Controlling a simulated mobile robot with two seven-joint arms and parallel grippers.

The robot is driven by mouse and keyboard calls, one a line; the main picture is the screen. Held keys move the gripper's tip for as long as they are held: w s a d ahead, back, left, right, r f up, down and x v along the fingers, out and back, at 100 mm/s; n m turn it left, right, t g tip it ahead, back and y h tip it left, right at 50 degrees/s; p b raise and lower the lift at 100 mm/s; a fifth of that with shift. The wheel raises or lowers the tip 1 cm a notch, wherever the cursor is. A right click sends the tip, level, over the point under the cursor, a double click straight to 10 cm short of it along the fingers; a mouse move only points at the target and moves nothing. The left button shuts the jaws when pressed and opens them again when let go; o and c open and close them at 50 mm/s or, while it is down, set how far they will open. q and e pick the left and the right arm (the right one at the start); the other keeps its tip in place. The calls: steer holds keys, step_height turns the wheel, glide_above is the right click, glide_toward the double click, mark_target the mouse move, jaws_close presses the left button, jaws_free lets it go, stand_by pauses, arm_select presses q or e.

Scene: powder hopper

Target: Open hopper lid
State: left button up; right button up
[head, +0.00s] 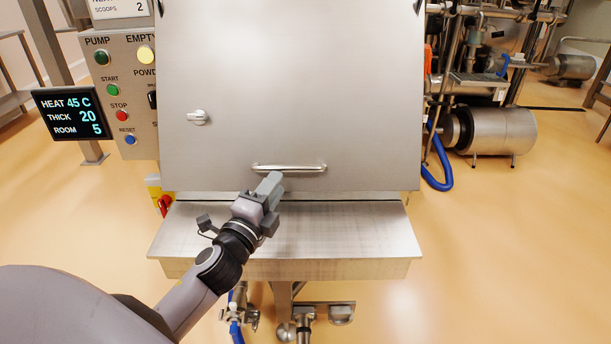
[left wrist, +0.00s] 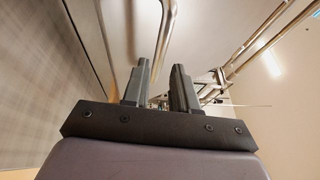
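The hopper lid (head: 290,90) is a large steel panel, standing closed-looking above a steel ledge. A horizontal bar handle (head: 290,168) runs along its lower edge. A small turn latch (head: 199,117) sits at its left. My left gripper (head: 273,179) is just below the handle's left half, pointing up at it. In the left wrist view the two dark fingers (left wrist: 160,68) are apart with a gap between them. The bent handle tube (left wrist: 168,25) shows beyond the fingertips; I cannot tell whether it lies between them. My right gripper is not in view.
A steel ledge (head: 290,233) juts out below the lid, under my left wrist. A button panel (head: 124,95) and a display (head: 71,114) stand at the left. Pipes and a steel motor (head: 500,130) are at the right. The floor to the right is clear.

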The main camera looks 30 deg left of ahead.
mark_target(285, 171)
arm_select(q)
steer(key=shift+w+a+r, duration=0.1)
steer(key=shift+w+a, duration=0.1)
steer(key=shift+w, duration=0.9)
steer(key=shift+w+a+r, duration=0.15)
steer(key=shift+w, duration=0.95)
steer(key=shift+w+a+r, duration=0.1)
steer(key=shift+w+a, duration=0.1)
steer(key=shift+w, duration=0.9)
jaws_close()
